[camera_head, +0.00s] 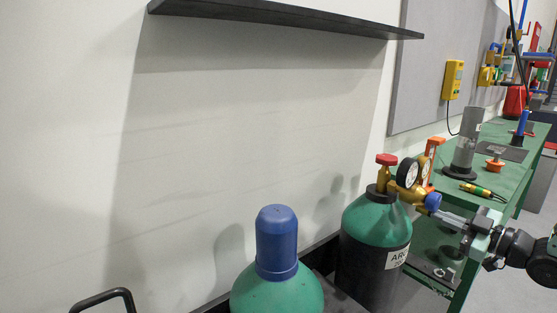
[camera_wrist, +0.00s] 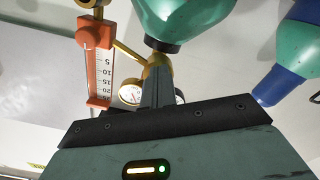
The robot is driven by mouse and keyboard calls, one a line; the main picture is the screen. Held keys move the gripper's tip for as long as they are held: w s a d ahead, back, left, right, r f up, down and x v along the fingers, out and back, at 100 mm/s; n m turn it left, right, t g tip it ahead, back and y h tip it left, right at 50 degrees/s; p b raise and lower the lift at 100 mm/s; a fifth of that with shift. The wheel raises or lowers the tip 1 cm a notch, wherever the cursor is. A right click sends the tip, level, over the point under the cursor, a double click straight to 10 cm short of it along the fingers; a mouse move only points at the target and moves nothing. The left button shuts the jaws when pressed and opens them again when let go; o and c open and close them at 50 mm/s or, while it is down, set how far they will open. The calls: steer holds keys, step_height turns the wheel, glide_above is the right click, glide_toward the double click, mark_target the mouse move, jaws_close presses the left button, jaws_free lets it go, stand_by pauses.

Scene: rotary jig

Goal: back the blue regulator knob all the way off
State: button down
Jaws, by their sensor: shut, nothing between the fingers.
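The blue regulator knob (camera_head: 432,201) sticks out to the right from the brass regulator (camera_head: 404,190) on the green and black cylinder (camera_head: 376,225). My gripper (camera_head: 443,212) reaches in from the right, with its fingertips close to the knob's outer end. I cannot tell whether they touch it. In the wrist view my gripper (camera_wrist: 157,72) has its fingers together and empty, pointing at the brass regulator body (camera_wrist: 154,60). The knob is not visible there, probably hidden by the fingers. A round gauge (camera_wrist: 131,94) shows beside the fingers.
An orange flowmeter (camera_head: 430,160) stands beside the gauge (camera_head: 407,172); it also shows in the wrist view (camera_wrist: 97,75). A red valve knob (camera_head: 386,159) tops the cylinder. A blue-capped cylinder (camera_head: 277,242) stands left. A green bench (camera_head: 500,175) lies behind my gripper.

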steer(key=shift+w+d+r, duration=0.1)
steer(key=shift+d, duration=0.05)
steer(key=shift+w+d+r, duration=0.15)
steer(key=shift+w+d, duration=0.05)
steer(key=shift+d, duration=0.05)
steer(key=shift+w+d+r, duration=0.25)
steer(key=shift+d+r, duration=0.05)
steer(key=shift+r, duration=0.05)
steer(key=shift+d+f, duration=0.1)
steer(key=v, duration=0.6)
steer(key=shift+w+d+f+b, duration=0.15)
steer(key=shift+b, duration=0.15)
stand_by(0.3)
